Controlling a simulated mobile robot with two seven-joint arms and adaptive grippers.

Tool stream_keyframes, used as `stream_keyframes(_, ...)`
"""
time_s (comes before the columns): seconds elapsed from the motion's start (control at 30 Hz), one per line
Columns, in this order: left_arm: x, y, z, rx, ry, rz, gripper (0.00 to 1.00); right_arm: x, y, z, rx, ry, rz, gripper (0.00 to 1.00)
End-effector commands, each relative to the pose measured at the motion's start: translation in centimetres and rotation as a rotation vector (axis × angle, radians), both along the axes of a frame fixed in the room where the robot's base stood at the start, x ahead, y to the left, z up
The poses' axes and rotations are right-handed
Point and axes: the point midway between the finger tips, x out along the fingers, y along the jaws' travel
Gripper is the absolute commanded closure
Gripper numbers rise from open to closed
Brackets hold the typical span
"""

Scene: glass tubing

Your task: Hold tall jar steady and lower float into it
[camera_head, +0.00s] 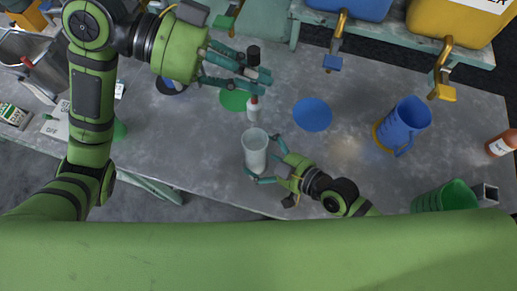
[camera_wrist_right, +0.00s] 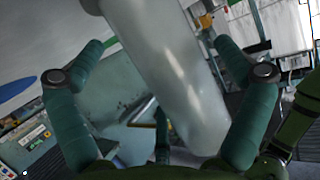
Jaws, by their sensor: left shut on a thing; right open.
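The tall jar (camera_head: 254,155), pale and translucent, stands on the table in the middle of the head view. It also shows large in the right wrist view (camera_wrist_right: 170,65). My right gripper (camera_head: 266,162) is open, with its fingers on either side of the jar; I cannot tell whether either finger touches it. My left gripper (camera_head: 252,78) is shut on the float (camera_head: 253,112), which has a dark top, a red band and a white lower end. The float's middle is hidden by the fingers. It appears above and behind the jar, outside it.
A green disc (camera_head: 235,99) and a blue disc (camera_head: 312,114) lie on the table (camera_head: 345,160). A blue jug (camera_head: 405,122) and a green container (camera_head: 445,197) stand right. A bottle (camera_head: 500,144) is far right.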

Motion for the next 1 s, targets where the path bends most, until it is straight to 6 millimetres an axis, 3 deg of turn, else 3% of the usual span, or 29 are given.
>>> stream_keyframes(0.2,0.00,-0.01,0.02,0.000,0.000,0.000,1.00,1.06,1.22,-0.59,0.001,-0.001,0.000,0.00)
stream_keyframes(0.5,0.00,-0.01,0.02,0.000,0.000,0.000,1.00,1.12,1.32,-0.69,0.000,0.000,0.001,0.00)
stream_keyframes(0.63,0.00,-0.01,0.02,0.000,0.000,0.000,1.00,1.12,1.30,-0.69,-0.001,-0.001,0.000,0.52)
stream_keyframes(0.67,0.00,-0.01,0.02,0.000,0.000,0.000,1.00,1.10,1.30,-0.70,0.000,0.000,0.001,0.59)
stream_keyframes(1.0,0.00,0.02,-0.86,0.001,0.004,0.001,1.00,1.09,1.27,-0.73,-0.001,0.000,0.000,0.60)
